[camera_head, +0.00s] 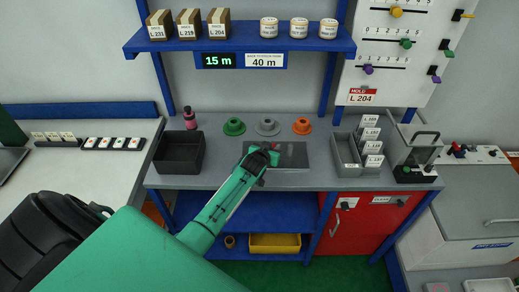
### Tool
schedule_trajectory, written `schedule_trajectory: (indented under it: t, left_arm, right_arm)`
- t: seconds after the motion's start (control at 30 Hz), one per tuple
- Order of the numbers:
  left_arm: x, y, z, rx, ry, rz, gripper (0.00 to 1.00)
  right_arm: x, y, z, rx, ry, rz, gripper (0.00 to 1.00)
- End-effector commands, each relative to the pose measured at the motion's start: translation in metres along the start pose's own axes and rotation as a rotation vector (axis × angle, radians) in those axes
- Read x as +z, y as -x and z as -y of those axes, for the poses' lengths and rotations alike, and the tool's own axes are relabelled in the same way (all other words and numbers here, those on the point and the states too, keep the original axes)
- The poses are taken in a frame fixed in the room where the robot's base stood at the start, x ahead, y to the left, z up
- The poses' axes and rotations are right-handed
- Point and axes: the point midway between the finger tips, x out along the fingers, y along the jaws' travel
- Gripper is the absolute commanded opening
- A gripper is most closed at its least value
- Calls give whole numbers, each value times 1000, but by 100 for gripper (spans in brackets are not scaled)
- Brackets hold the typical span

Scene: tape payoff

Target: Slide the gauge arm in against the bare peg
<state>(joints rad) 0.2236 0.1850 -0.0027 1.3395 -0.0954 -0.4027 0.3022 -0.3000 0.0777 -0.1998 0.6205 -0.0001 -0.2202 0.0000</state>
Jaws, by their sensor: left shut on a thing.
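My left arm (222,200) comes in from the lower left, over the worktop. Its dark left gripper (266,156) is low over the grey plate (295,160) at the middle of the bench. It is shut on a small part there, which I take for the gauge arm; the gripper hides nearly all of it. A small bit of red shows beside the fingers. I cannot make out the bare peg, or whether anything touches it. My right gripper is not in view.
Green (234,127), grey (267,127) and orange (302,126) hubs stand behind the plate.

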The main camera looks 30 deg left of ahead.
Motion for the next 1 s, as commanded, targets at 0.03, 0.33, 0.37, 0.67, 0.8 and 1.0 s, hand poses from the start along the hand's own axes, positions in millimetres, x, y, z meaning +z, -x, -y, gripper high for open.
schedule_trajectory:
  t: [0.03,0.33,0.37,0.67,0.8,1.0]
  left_arm:
    - [0,-3,-5,0,1,0,0]
    - [-1,-4,-8,-3,-3,3,0]
    - [-1,-4,-8,-3,-2,3,0]
    - [-1,-4,-8,-2,-2,2,48]
    - [-1,-3,-8,-2,-2,2,48]
    - [0,7,-9,-1,-2,1,48]
  right_arm:
    - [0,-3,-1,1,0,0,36]
    - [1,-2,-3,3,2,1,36]
    - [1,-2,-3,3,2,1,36]
    - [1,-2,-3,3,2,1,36]
    - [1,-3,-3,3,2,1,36]
    - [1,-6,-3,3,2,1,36]
